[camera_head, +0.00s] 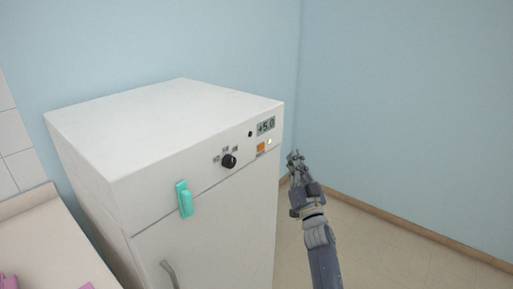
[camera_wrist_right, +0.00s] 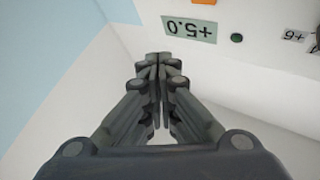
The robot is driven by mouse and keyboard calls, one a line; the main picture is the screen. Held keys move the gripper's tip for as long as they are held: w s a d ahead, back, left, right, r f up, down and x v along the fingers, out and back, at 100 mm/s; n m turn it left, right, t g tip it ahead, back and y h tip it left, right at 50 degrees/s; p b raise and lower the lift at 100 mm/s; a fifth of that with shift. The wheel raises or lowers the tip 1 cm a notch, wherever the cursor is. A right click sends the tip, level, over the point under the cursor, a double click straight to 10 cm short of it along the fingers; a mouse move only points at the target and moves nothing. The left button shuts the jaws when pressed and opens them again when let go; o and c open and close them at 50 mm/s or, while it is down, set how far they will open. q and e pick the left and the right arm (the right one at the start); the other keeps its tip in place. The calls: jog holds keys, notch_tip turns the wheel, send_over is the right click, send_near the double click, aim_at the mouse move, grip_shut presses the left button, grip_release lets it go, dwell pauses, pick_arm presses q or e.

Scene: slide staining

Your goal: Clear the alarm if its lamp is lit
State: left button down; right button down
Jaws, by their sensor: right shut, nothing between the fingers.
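A white fridge-like cabinet (camera_head: 150,130) has a control strip across its upper front. Below the display are an orange square (camera_head: 260,148) and a small bright, pale yellow spot (camera_head: 269,142) that looks lit. No label tells which is the alarm lamp. My right gripper (camera_head: 295,156) is shut and empty, right of the strip, apparently not touching it.
A black knob (camera_head: 229,161) with small labels is on the strip. A teal piece (camera_head: 184,199) is on the front left, above the door handle (camera_head: 169,272). A pale counter (camera_head: 40,235) with pink items stands left. Floor right of the cabinet is clear.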

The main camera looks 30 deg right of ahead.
aim_at(261, 147)
jog(key=shift+s+d, duration=0.1)
jog(key=shift+d, duration=0.05)
jog(key=w+a+b, duration=0.3)
jog(key=w+b, duration=0.2)
jog(key=w, duration=0.3)
jog(key=shift+a, duration=0.25)
jog(key=shift+w, duration=0.1)
dwell(1.4)
jog(key=shift+w+a+b, duration=0.15)
jog(key=shift+w+b, duration=0.2)
jog(key=shift+w, duration=0.05)
